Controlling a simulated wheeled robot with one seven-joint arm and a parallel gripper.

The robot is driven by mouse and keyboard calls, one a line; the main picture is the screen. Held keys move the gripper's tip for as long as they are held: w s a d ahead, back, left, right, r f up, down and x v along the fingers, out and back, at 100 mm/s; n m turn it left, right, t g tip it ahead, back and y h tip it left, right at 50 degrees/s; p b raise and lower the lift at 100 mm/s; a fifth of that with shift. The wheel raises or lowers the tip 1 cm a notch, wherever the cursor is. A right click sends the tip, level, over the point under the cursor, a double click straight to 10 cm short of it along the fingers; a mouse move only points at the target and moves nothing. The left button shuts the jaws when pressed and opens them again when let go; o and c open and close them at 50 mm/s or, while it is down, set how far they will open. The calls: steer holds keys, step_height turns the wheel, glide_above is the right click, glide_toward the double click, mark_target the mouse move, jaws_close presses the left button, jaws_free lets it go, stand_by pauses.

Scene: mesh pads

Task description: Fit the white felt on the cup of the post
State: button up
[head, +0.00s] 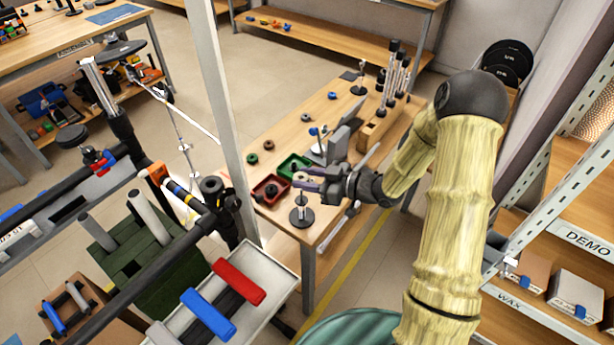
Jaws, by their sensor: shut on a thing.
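My gripper (300,180) reaches in from the right over the near end of the wooden table, its fingers pointing left. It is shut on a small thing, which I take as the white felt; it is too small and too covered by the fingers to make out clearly. A slim metal post (302,203) on a round black base stands upright near the table's front edge, just below the fingertips. Its upper end, where the cup would be, is close to the fingers and partly hidden. I cannot tell whether the felt touches the cup.
A dark red tray (270,190) and a green tray (294,166) stand close to the post. A pale upright pole (222,110) stands at the table's left.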

mark_target(307, 202)
steer(key=shift+f+b, duration=2.25)
steer(key=shift+f, duration=1.25)
steer(key=o, duration=1)
steer(key=b+v, duration=0.1)
steer(key=v, duration=1.6)
steer(key=shift+d, duration=0.25)
steer(key=shift+a, duration=0.1)
